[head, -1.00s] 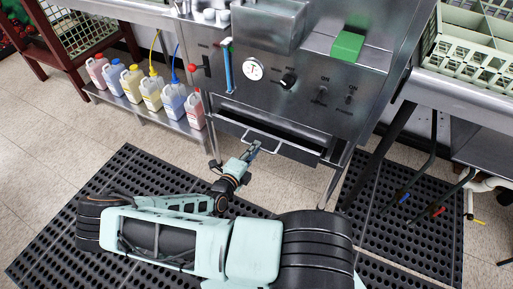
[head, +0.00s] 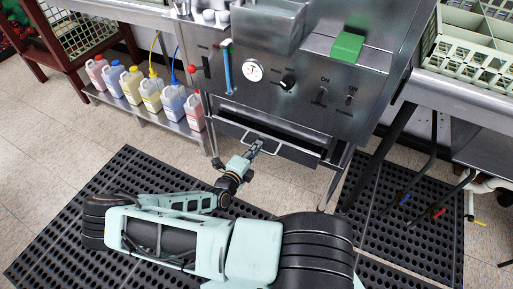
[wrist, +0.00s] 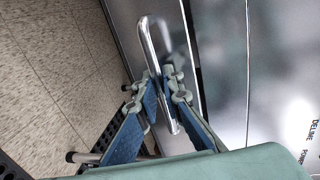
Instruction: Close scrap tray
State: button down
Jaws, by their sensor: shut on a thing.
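The scrap tray (head: 297,155) is a wide metal drawer low in the front of the steel machine. A dark gap shows above its front, so it appears to stand partly out. Its bar handle (head: 276,149) runs along the front; in the wrist view the shiny handle (wrist: 147,42) runs down between my fingers. My gripper (head: 257,144) is at the handle, left of the tray's middle. In the wrist view my gripper (wrist: 163,88) is shut on the handle, with one blue-padded finger on each side. The tray's inside is mostly hidden.
The steel machine's panel (head: 310,92) with a gauge and knobs rises above the tray. Several coloured bottles (head: 150,92) stand on a low shelf at left. Black floor mats (head: 408,210) lie in front. A steel counter (head: 465,98) with racks stands at right.

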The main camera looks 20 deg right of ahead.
aim_at(262, 139)
jog(key=shift+r+p+x, duration=0.2)
jog(key=shift+r+x, duration=0.05)
jog(key=shift+x, duration=0.85)
jog(key=shift+r+p+x, duration=0.2)
jog(key=shift+r+x, duration=0.05)
jog(key=shift+x, duration=0.85)
jog(key=shift+w+d, duration=0.1)
jog(key=c, duration=2.3)
grip_release()
jog(key=v, duration=1.2)
